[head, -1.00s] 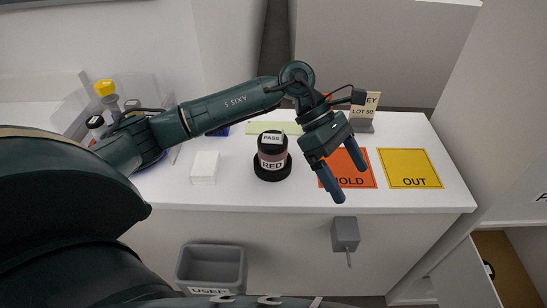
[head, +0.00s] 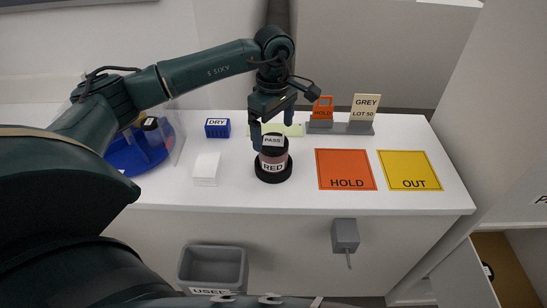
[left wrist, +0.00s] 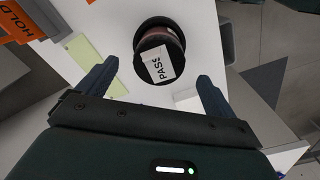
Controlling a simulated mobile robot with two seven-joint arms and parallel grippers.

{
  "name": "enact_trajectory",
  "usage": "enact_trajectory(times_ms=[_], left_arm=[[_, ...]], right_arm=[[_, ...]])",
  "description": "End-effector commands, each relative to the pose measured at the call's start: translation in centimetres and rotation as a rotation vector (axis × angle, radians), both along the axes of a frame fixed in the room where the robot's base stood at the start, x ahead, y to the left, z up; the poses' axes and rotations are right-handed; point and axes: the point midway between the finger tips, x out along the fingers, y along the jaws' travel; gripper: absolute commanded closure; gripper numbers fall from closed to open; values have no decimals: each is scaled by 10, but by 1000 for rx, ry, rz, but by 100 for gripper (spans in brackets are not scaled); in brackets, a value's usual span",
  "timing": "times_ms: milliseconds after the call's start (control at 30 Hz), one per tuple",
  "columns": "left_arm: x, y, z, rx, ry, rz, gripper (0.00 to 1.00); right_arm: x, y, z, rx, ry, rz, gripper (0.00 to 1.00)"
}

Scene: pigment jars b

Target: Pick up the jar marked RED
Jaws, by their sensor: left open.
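The jar marked RED (head: 272,159) has a dark reddish body, a white RED label and a black lid with a PASS tag. It stands upright on a round black base (head: 273,177) near the table's front. In the left wrist view, the jar's lid with its PASS tag (left wrist: 158,65) shows between the fingers. My left gripper (head: 273,138) is open, pointing down at the jar's top, one finger on each side. It also shows in the left wrist view (left wrist: 157,72). I cannot tell whether a finger touches the jar. My right gripper is not in view.
A white block (head: 206,169) stands left of the jar, with a blue DRY box (head: 217,128) behind it. An orange HOLD mat (head: 345,168) and a yellow OUT mat (head: 409,168) lie to the right. A grey card holder (head: 341,127) stands behind them.

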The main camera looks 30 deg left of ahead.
Motion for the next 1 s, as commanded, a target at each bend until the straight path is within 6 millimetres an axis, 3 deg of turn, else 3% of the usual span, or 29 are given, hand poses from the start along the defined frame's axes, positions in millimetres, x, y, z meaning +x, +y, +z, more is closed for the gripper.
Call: enact_trajectory(times_ms=[333, 667, 1000], left_arm=[[0, -3, -45, -1, 4, 1, 8], [1, -3, -52, -2, 0, 0, 9], [1, -3, -51, -2, 0, 0, 36]], right_arm=[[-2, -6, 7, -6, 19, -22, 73], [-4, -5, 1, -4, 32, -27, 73], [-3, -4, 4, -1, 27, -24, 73]])
